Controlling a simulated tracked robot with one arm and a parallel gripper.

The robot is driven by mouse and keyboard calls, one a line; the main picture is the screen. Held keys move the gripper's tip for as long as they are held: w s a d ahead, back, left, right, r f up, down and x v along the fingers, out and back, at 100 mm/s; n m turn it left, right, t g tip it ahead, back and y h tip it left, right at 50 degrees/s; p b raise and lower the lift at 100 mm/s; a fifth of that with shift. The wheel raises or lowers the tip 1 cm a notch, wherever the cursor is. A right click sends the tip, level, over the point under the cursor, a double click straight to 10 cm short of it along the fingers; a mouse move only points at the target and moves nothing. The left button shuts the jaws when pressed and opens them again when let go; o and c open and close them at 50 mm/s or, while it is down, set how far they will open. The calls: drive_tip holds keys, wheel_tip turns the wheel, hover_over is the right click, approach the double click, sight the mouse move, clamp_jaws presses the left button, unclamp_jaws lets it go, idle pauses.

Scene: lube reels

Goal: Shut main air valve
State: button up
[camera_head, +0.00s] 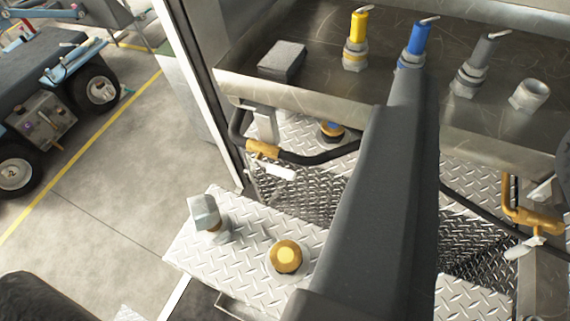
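Two brass-coloured valves with pale handles show on black hoses below the metal tray. The left valve (263,149) has its handle (280,172) pointing right and slightly down. The right valve (538,219) has its handle (525,247) slanting down to the left. I cannot tell which is the main air valve. My gripper (408,88) appears as a long dark tapered shape from the bottom centre up to the tray, between the two valves in the picture. It hides part of the hoses. Its fingers cannot be made out, and nothing is seen held.
The metal tray (330,102) holds yellow (357,38), blue (415,40) and grey (478,58) nozzles, an empty socket (530,95) and a grey block (282,61). A wheeled cart (55,95) stands left; floor between is open.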

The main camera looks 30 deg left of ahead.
drive_tip(key=shift+o, duration=0.5)
drive_tip(key=shift+w+d+f, duration=0.15)
drive_tip(key=shift+w+f, duration=0.1)
drive_tip(key=shift+w, duration=0.1)
drive_tip(key=w+d+f+m, duration=0.1)
drive_tip(key=w+d+f, duration=0.2)
drive_tip(key=w+f, duration=0.7)
drive_tip(key=w+d+f+m, duration=0.25)
drive_tip(key=w+f, duration=0.45)
drive_tip(key=f, duration=0.4)
drive_tip(key=m+g+y, duration=0.1)
drive_tip(key=m+y, duration=0.1)
drive_tip(key=y, duration=0.8)
approach(282, 171)
drive_tip(key=w+d+f, duration=0.2)
drive_tip(key=w+d, duration=0.1)
drive_tip(key=d, duration=0.5)
drive_tip(key=s+a+f+m+y, duration=0.1)
drive_tip(key=s+a+m+y, duration=0.1)
drive_tip(key=s+a+y, duration=0.25)
drive_tip(key=shift+h, duration=0.45)
drive_tip(key=shift+f+x, duration=0.2)
drive_tip(key=shift+x, duration=3.35)
drive_tip(key=shift+f+x, duration=0.2)
drive_tip(key=shift+x, duration=3.3)
drive_tip(key=shift+w, duration=0.1)
clamp_jaws()
